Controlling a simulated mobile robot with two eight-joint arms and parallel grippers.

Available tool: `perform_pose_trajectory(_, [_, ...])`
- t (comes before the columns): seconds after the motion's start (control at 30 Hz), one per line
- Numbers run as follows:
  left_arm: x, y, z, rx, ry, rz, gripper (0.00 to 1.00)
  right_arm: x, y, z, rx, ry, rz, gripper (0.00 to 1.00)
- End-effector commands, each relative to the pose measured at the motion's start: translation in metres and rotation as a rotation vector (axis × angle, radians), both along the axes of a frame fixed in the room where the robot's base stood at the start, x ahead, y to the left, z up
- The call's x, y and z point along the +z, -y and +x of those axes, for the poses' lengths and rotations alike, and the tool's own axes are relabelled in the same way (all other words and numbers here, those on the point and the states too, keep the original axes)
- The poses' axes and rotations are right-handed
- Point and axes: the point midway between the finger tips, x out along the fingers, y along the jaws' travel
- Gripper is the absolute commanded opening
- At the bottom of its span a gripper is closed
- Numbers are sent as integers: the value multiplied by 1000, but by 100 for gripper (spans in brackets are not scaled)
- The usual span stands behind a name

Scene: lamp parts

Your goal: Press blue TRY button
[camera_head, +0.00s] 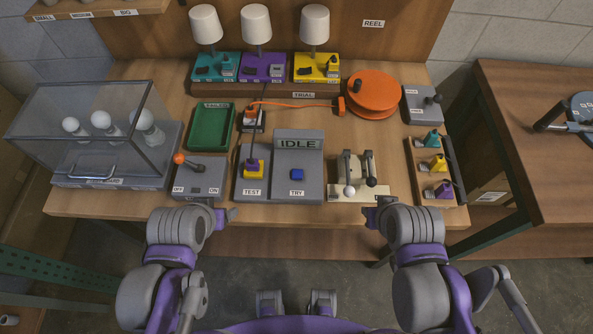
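The blue TRY button (297,174) sits on the grey console (312,193), above the TRY label and below a display reading IDLE (297,143). Nothing covers the button. Left of it, a yellow and purple part (253,168) stands at the TEST spot. My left gripper (230,214) is at the table's front edge, left of the console and apart from the button. My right gripper (371,215) is at the front edge, right of the console. Both look empty, but their finger gaps are too small to make out.
An orange-knobbed OFF/ON lever box (208,190) stands left of the console. A two-lever fixture (358,187) stands right of it. Behind are a green tray (211,127), an orange reel (373,95) and three lamps (257,30). A glass bulb case (100,130) is at left.

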Motion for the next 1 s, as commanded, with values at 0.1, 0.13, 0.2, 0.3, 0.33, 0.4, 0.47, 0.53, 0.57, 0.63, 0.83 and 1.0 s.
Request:
perform_pose_trajectory(0.1, [0,0,0,0,0,0,74,0,0,0,0,0,0,3])
perform_pose_trajectory(0.13, [0,0,0,0,0,0,74,0,0,0,0,0,0,0])
perform_pose_trajectory(0.2, [0,0,0,0,0,0,74,0,0,0,0,0,0,0])
perform_pose_trajectory(0.3, [0,0,0,0,0,0,74,0,0,0,0,0,0,0])
perform_pose_trajectory(0.33, [0,0,0,0,0,0,74,0,0,0,0,0,0,0])
perform_pose_trajectory(0.4, [0,0,0,0,0,0,74,0,0,0,0,0,0,0])
perform_pose_trajectory(0.47, [0,0,0,0,0,0,74,0,0,0,0,0,0,0])
perform_pose_trajectory(0.53, [0,0,0,0,0,0,74,0,0,0,0,0,0,0])
perform_pose_trajectory(0.57, [0,0,0,0,0,0,74,0,0,0,0,0,0,0])
perform_pose_trajectory(0.63, [0,0,0,0,0,0,74,0,0,0,0,0,0,0])
perform_pose_trajectory(0.83, [0,0,0,0,0,0,74,0,0,0,0,0,0,0])
perform_pose_trajectory(1.0, [0,0,0,0,0,0,74,0,0,0,0,0,0,0])
